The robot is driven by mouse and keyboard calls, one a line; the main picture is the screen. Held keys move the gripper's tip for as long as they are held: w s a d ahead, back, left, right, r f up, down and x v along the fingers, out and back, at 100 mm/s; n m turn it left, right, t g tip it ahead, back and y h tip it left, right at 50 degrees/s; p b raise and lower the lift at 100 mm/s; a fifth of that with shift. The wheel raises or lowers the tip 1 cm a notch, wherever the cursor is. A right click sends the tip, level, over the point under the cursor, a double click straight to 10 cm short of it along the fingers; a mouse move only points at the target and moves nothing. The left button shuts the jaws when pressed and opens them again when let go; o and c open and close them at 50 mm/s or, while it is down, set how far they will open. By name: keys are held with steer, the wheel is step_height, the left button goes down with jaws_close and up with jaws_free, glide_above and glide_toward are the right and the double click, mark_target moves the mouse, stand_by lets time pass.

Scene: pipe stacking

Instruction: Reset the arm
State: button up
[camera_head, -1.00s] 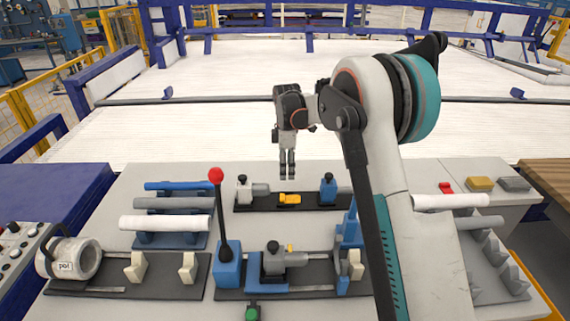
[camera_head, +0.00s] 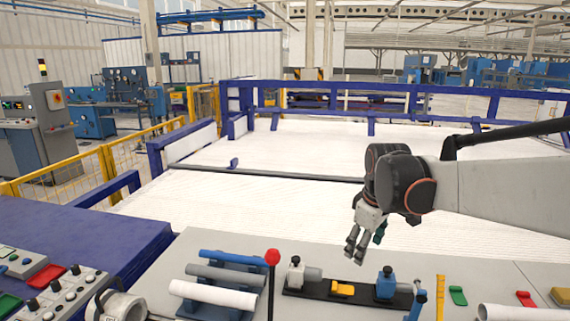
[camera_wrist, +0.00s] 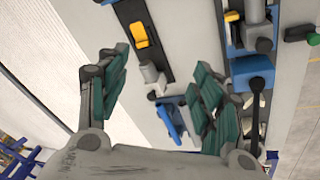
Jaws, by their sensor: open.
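My arm reaches in from the right side of the head view.
Blue, grey and white pipes (camera_head: 213,294) lie on a rack at the bench's left. A red-knobbed lever (camera_head: 272,258) stands upright beside them. A black fixture with a yellow clamp (camera_head: 342,288) lies below my gripper. A white pipe (camera_head: 520,313) is at lower right.

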steer(key=s+f+m+t, duration=0.2)
steer(key=s+m, duration=0.7)
steer(key=s, duration=1.5)
steer(key=shift+s+d+f+t, duration=0.15)
steer(key=shift+s+d+t, duration=0.2)
steer(key=shift+t, duration=0.75)
